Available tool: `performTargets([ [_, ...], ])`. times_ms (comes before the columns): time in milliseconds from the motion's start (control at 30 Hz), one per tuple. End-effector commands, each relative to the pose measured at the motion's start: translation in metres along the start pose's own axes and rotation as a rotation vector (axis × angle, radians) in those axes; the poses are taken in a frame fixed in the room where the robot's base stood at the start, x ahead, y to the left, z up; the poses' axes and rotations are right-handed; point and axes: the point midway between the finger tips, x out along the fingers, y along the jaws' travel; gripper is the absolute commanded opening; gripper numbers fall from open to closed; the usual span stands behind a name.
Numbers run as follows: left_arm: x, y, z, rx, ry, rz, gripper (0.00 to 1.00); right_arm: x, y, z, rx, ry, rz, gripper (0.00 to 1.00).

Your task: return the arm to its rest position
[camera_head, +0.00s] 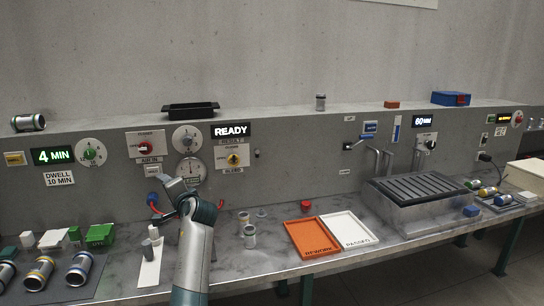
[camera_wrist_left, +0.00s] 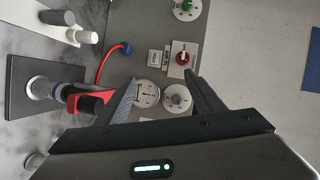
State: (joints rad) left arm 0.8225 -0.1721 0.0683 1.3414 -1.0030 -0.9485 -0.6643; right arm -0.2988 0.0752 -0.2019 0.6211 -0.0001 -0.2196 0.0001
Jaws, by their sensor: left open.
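My left arm rises from the bottom of the head view, and its left gripper (camera_head: 174,185) is raised in front of the panel with the dials. In the left wrist view the left gripper (camera_wrist_left: 163,92) has its two fingers spread wide, with nothing between them; a round gauge (camera_wrist_left: 147,94) and a dial (camera_wrist_left: 177,99) show behind the gap. A red and black fitting (camera_wrist_left: 88,103) on a dark plate (camera_wrist_left: 18,92) lies just left of the fingers, and I cannot tell the exact distance. My right gripper is not in view.
The bench holds an orange rework tray (camera_head: 293,242), a white passed tray (camera_head: 372,238) and a grey basin (camera_head: 400,207). Metal cylinders (camera_head: 78,268) lie at left. A white strip (camera_head: 149,272) with upright pieces stands beside my arm. A red hose (camera_wrist_left: 106,57) curves near the panel.

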Motion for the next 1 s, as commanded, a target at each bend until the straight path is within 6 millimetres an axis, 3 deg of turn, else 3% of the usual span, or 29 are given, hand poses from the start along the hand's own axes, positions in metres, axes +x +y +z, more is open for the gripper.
performTargets([
  [267,-0.010,0.061,0.047,-0.076,-0.028,0.085,0.62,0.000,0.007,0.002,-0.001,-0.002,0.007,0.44],
  [467,-0.033,0.132,0.105,-0.165,-0.065,0.192,0.62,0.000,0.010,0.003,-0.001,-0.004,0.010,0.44],
  [600,-0.064,0.188,0.154,-0.242,-0.096,0.290,0.62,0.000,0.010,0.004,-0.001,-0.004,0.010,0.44],
  [767,-0.109,0.244,0.207,-0.322,-0.135,0.407,0.62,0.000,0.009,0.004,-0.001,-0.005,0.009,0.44],
  [1000,-0.195,0.311,0.278,-0.420,-0.196,0.591,0.62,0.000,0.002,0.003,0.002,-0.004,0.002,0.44],
])
